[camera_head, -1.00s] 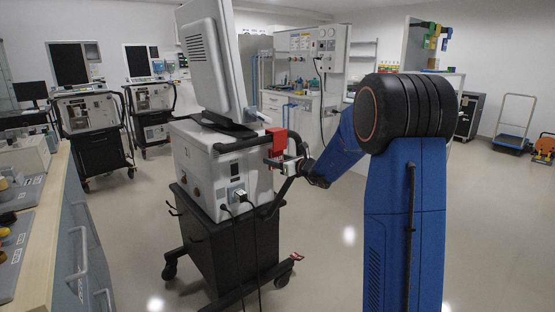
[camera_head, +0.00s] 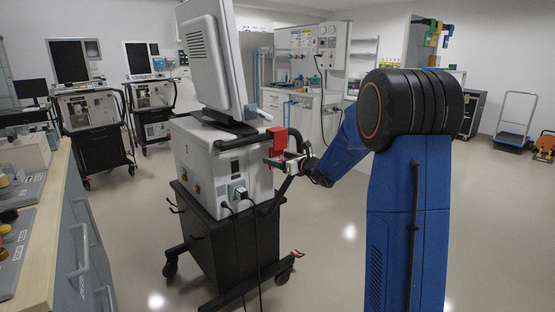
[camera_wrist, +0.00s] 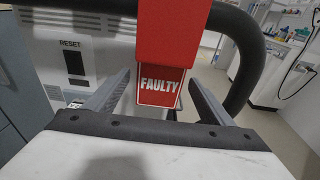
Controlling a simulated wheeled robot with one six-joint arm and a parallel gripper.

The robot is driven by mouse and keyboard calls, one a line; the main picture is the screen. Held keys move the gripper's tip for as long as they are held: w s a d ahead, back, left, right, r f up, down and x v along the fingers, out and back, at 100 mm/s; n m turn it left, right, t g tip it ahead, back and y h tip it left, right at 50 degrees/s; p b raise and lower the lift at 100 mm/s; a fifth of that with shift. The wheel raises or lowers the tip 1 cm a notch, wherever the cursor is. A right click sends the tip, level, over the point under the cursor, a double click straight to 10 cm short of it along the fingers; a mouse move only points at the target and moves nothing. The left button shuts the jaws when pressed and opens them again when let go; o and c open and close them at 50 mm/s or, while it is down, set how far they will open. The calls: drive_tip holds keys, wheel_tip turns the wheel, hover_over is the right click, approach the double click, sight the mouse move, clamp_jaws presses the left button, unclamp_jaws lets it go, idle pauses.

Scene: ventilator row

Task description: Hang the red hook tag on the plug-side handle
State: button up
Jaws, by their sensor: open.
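The red hook tag (camera_head: 277,141) hangs at the ventilator's upper right side, by the black plug-side handle (camera_head: 262,137). In the wrist view the red tag (camera_wrist: 162,86) reads "FAULTY" and hangs in front of the dark curved handle (camera_wrist: 250,60); its top is out of frame. My gripper (camera_head: 277,160) is just below and beside the tag. In the wrist view my gripper's fingers (camera_wrist: 152,92) are open, one on each side of the tag's lower part, with gaps visible. The ventilator (camera_head: 225,170) has a RESET label and switch on its panel.
Two plugged cables (camera_head: 241,193) hang from the ventilator's side. Its screen (camera_head: 212,60) stands above on the black cart (camera_head: 232,255). A counter (camera_head: 40,230) is at the left. Other ventilators (camera_head: 90,110) stand behind. Open floor lies around the cart.

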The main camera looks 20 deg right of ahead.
drive_tip(key=v, duration=1.6)
drive_tip(key=s+a+f+n+g+y, duration=0.15)
drive_tip(key=s+a+n+g, duration=0.25)
drive_tip(key=s+a+n, duration=0.55)
drive_tip(key=s+a+f+n+g+y, duration=0.15)
drive_tip(key=s+a+n+g, duration=0.25)
drive_tip(key=s+a+n, duration=0.5)
drive_tip(key=s+a+f+n+g+h, duration=0.1)
drive_tip(key=s+a+f+n+g, duration=0.15)
drive_tip(key=s, duration=0.45)
drive_tip(key=s+a+f+n+g+h, duration=0.1)
drive_tip(key=s+a+f+n+h, duration=0.1)
drive_tip(key=s+n, duration=0.3)
drive_tip(key=s+d+f+n+h, duration=0.1)
drive_tip(key=s+d+n+h, duration=0.3)
drive_tip(key=s, duration=0.6)
drive_tip(key=shift+d+f+n+h, duration=0.4)
drive_tip(key=shift+d+n, duration=0.9)
drive_tip(key=shift+d, duration=0.45)
drive_tip(key=shift+t, duration=0.25)
